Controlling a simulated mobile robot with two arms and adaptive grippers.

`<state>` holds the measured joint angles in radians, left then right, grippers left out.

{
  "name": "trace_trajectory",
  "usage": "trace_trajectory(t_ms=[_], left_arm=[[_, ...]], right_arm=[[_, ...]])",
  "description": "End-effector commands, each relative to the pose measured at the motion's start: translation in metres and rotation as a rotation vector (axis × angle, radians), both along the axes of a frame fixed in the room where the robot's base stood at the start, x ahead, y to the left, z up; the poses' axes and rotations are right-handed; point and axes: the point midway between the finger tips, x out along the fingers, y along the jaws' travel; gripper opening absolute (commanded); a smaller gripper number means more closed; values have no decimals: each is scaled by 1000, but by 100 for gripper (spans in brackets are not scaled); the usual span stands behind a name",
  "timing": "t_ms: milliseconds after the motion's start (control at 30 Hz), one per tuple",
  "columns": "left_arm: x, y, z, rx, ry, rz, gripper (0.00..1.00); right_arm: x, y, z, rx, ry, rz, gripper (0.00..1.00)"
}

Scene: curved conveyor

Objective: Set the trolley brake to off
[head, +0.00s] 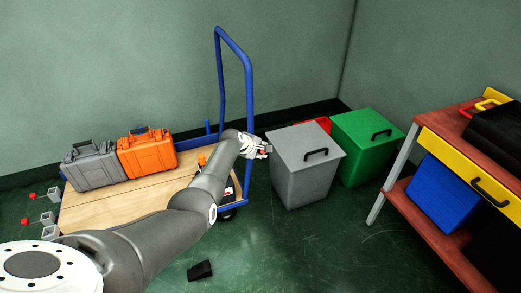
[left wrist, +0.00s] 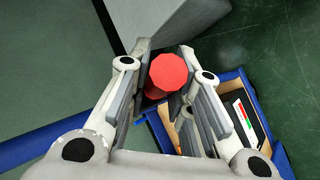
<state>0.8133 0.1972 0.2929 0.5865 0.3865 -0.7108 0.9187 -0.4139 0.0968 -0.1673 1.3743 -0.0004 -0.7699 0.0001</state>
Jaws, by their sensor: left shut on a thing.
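The trolley, with a wooden deck (head: 110,205) and a blue push handle (head: 249,90), stands against the back wall. My left gripper (head: 262,150) is at its right end, beside the handle post. In the left wrist view my left gripper (left wrist: 167,85) is shut on a red faceted knob (left wrist: 172,72), which sits between its fingers. Beyond the fingers is a blue-edged recess holding a black plate with a red, green and white label (left wrist: 243,118). The lever under the knob is mostly hidden, so I cannot tell its setting. My right gripper is not in view.
A grey case (head: 92,170) and an orange case (head: 147,155) stand on the deck. A grey bin (head: 305,175) is close right of my gripper, with a green bin (head: 368,145) beyond. A workbench (head: 440,135) is at the right. A black block (head: 200,270) lies on the floor.

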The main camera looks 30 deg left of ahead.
Motion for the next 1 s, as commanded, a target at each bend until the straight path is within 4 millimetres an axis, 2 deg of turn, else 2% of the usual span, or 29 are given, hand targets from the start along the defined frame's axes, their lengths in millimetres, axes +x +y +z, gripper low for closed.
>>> trace_trajectory(t_ms=[33, 67, 200, 633, 1000], left_arm=[[1, -1, 2, -3, -4, 1, 0], [1, -1, 2, -3, -4, 1, 24], [1, 0, 2, -2, -4, 1, 42], [-1, 0, 2, 0, -1, 0, 42], [-16, 1, 16, -1, -3, 1, 42]], right_arm=[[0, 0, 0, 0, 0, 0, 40], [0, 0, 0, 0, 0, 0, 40], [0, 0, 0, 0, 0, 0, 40], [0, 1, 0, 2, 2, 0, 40], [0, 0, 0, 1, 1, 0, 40]])
